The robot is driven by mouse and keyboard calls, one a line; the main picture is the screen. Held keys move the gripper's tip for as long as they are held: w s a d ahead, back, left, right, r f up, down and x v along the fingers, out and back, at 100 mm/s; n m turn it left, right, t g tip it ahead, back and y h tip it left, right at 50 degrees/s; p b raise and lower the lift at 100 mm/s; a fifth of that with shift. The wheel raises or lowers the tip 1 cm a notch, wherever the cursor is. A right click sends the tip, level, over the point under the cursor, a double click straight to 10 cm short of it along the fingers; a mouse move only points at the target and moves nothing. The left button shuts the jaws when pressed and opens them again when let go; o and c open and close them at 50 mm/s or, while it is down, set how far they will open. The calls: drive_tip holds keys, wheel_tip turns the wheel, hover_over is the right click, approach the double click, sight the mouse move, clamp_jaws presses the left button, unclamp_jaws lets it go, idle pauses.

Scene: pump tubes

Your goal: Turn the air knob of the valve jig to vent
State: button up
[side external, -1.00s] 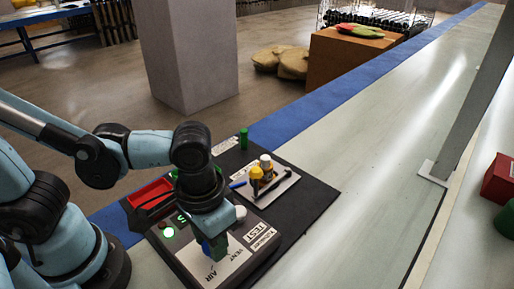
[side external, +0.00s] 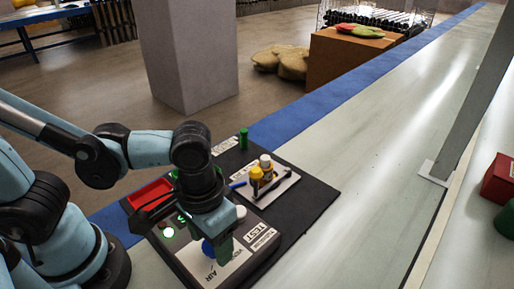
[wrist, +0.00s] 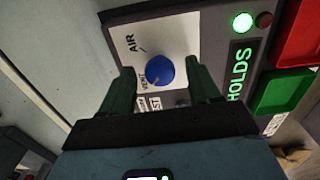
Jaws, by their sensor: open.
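The valve jig (side external: 185,263) is a dark box with a light panel at the near edge of the black mat. Its blue air knob (wrist: 160,72) sits on the white panel marked AIR, with small VENT lettering beside it in the wrist view. A small pale mark shows on the knob's lower left, towards that lettering. My gripper (wrist: 162,78) is open, with one green finger on each side of the knob and visible gaps between. In the side view the knob (side external: 208,249) shows beside a green finger (side external: 225,248); the other finger is hard to make out.
A lit green lamp (wrist: 243,22) and a HOLDS label are on the jig. Red (side external: 150,194) and green (wrist: 287,92) trays stand near it. A pale plate (side external: 272,183) with yellow and white-topped parts and a green cylinder (side external: 243,138) are behind.

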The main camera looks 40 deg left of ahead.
drive_tip(key=shift+r, duration=0.1)
wheel_tip(320, 180, up, 12)
idle(0.8)
drive_tip(key=w+a+f+t, duration=0.2)
drive_tip(key=w+a+t, duration=0.1)
drive_tip(key=w+a, duration=0.2)
drive_tip(key=w+a+f+t, duration=0.3)
drive_tip(key=w+a+t, duration=0.1)
drive_tip(key=a, duration=0.6)
drive_tip(key=shift+w, duration=0.45)
